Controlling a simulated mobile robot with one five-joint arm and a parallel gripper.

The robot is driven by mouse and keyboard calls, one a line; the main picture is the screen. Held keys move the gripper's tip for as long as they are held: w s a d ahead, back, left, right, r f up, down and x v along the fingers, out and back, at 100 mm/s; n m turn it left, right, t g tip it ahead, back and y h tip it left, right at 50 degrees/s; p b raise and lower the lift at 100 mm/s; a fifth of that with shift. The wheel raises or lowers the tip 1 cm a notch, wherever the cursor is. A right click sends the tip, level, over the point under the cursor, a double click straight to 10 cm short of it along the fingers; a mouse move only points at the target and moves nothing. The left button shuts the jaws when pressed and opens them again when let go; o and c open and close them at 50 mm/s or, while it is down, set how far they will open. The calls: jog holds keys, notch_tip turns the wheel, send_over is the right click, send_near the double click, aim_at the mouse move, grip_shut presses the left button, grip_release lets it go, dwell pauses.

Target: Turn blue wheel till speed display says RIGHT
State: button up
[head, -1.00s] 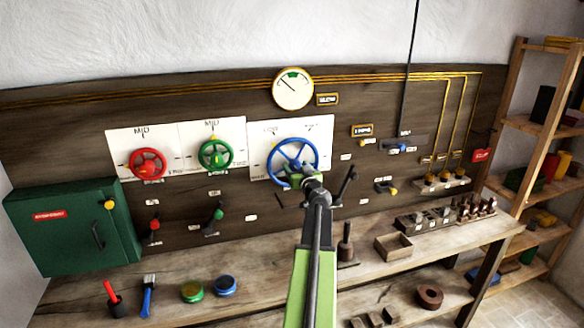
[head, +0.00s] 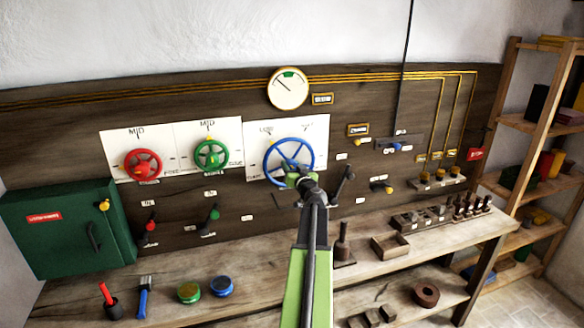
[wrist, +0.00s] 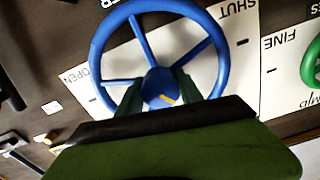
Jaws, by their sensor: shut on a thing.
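The blue wheel (head: 290,140) is mounted on a white plate on the dark wooden wall board. In the wrist view, the wheel (wrist: 96,45) fills the upper middle, and its hub (wrist: 158,84) has a yellow mark. My gripper (head: 297,178) is at the lower part of the wheel in the head view. In the wrist view, its two fingers (wrist: 157,92) stand on either side of the hub, shut on the wheel. The body of my gripper hides the wheel's lower rim. A round dial (head: 288,88) above has a green band at its top and a needle pointing upper left. The small plate (head: 322,99) beside it is unreadable.
A red wheel (head: 143,165) and a green wheel (head: 212,155) are at the left of the blue one. A green cabinet (head: 70,230) hangs at far left. Small levers (head: 150,225) sit below.

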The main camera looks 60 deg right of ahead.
jog(key=m, duration=0.7)
jog(key=shift+a, duration=0.1)
jog(key=m, duration=0.6)
dwell(0.4)
jog(key=o, duration=1.3)
jog(key=shift+o, duration=0.2)
